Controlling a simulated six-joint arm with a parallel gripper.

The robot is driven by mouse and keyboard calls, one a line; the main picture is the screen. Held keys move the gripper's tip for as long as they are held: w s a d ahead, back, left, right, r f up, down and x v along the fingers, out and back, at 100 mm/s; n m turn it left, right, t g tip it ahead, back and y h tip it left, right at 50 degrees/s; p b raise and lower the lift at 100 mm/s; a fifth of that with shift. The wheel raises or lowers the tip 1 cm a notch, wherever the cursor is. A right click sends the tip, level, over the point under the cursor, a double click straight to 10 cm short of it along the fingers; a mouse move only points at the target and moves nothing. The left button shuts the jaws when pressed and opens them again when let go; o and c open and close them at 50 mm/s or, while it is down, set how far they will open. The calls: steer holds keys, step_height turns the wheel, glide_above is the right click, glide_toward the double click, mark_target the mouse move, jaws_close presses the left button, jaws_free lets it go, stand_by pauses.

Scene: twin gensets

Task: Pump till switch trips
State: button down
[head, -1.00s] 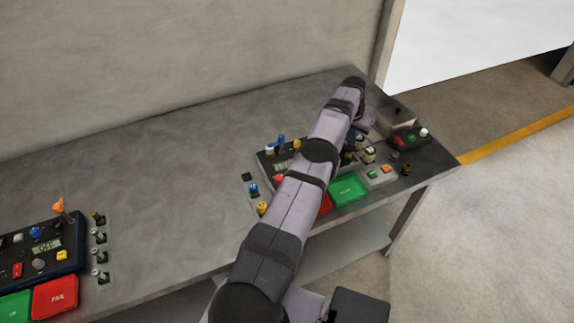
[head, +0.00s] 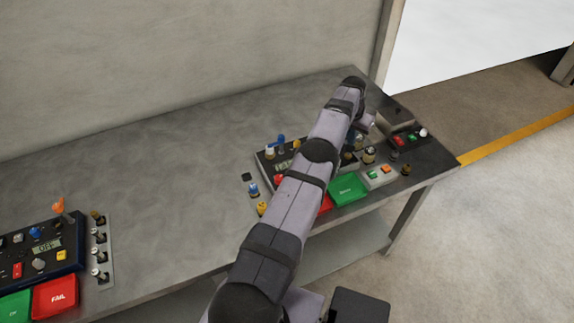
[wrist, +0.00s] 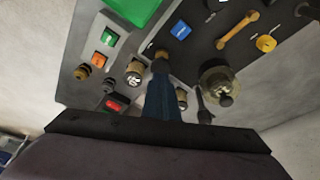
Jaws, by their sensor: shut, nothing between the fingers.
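My gripper (wrist: 160,64) is shut and empty; its dark blue fingers point into the right-hand control panel in the wrist view. Its tip appears close to a selector knob (wrist: 133,74), but I cannot tell whether it touches anything. A round domed knob (wrist: 220,82) with a dark centre stands right of the fingers; I cannot tell if it is the pump. A black lever (wrist: 204,107) stands beside it. The switch cannot be singled out. In the head view my arm covers much of the right-hand panel (head: 262,160), including part of its display (head: 284,168).
A grey box with green and orange buttons (head: 379,175), a green tray (head: 347,189) and a small dark button box (head: 408,137) crowd the bench's right end. A second panel (head: 70,262) with an OFF display is at left. The bench between is mostly clear.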

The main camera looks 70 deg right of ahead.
mark_target(350, 147)
steer(key=shift+f, duration=0.25)
steer(key=shift+a+f+b, duration=0.1)
steer(key=shift+f+b, duration=1.4)
steer(key=shift+r, duration=0.2)
steer(key=shift+r+p, duration=0.9)
steer(key=shift+r, duration=0.65)
steer(key=shift+f, duration=0.25)
